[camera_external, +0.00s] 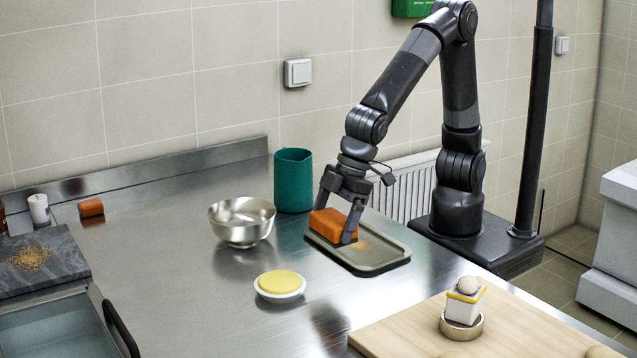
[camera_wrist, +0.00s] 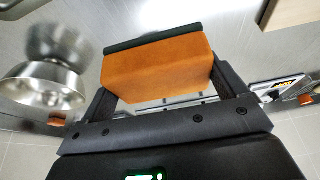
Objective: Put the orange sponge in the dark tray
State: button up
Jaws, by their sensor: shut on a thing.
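My gripper (camera_external: 337,220) is shut on the orange sponge (camera_external: 330,226), with one finger on each side of it. The dark tray (camera_external: 385,263) lies flat on the metal counter, and the sponge is at its left end, low over it. I cannot tell whether the sponge touches the tray floor. In the wrist view the sponge (camera_wrist: 158,70) fills the space between the fingers, with a dark strip along its far edge. Part of the tray is hidden behind the sponge and fingers.
A teal canister (camera_external: 293,180) and a metal bowl (camera_external: 242,220) stand left of the tray. A white dish with a yellow top (camera_external: 280,284) is in front. A wooden board (camera_external: 430,328) lies at front right. Another orange block (camera_external: 91,207) lies far left.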

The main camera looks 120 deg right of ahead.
jog(key=s+d+m+g+h, duration=0.4)
jog(key=s+d+m+g, duration=0.2)
jog(key=s+d+m, duration=1.5)
jog(key=shift+m, duration=0.6)
jog(key=w+a+f, duration=0.2)
jog(key=a, duration=0.1)
jog(key=w+a+f, duration=0.2)
jog(key=a, duration=0.2)
jog(key=w+a+f, duration=0.2)
jog(key=w+a, duration=0.1)
jog(key=shift+a+f, duration=0.1)
jog(key=shift+a, duration=0.3)
jog(key=shift+f, duration=2)
jog(key=shift+f, duration=0.1)
jog(key=o, duration=0.7)
